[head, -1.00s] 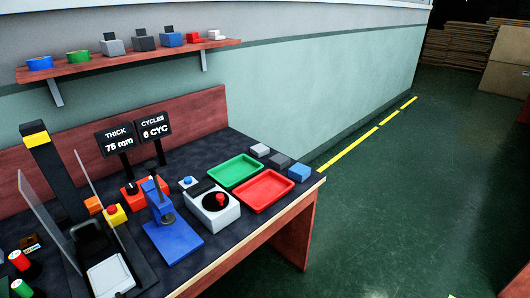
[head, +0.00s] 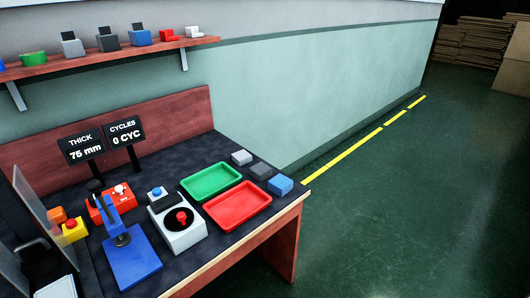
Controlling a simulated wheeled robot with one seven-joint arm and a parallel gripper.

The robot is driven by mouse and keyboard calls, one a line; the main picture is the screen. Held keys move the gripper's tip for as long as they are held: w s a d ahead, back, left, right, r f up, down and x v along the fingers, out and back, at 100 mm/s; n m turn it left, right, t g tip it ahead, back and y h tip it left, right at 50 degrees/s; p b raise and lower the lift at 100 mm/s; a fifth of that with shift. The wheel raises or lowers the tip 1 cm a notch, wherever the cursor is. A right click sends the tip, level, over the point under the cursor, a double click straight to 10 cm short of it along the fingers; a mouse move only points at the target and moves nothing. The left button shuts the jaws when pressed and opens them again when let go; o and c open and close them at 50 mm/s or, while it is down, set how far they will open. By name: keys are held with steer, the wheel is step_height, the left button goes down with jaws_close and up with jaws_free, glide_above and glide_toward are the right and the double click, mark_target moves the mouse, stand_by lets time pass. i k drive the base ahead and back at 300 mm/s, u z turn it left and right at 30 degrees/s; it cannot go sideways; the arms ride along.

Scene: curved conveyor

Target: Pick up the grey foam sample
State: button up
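A light grey block (head: 241,157) sits at the back right of the bench, past the green tray. A darker grey block (head: 260,171) and a blue block (head: 281,185) stand beside it in a slanting row toward the bench's right edge. I cannot tell from material which grey block is the foam sample. All three blocks are in plain sight with nothing on them. My gripper does not show in the head view.
A green tray (head: 187,183) and a red tray (head: 262,212) lie left of the blocks. A white device with a black disc (head: 163,222), a blue press stand (head: 132,262) and two display signs (head: 78,148) crowd the left. The green floor (head: 400,220) right of the bench is clear.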

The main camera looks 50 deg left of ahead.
mark_target(242, 157)
steer(key=u, duration=0.05)
steer(key=i, duration=2.8)
steer(key=u, duration=2.9)
steer(key=i, duration=1)
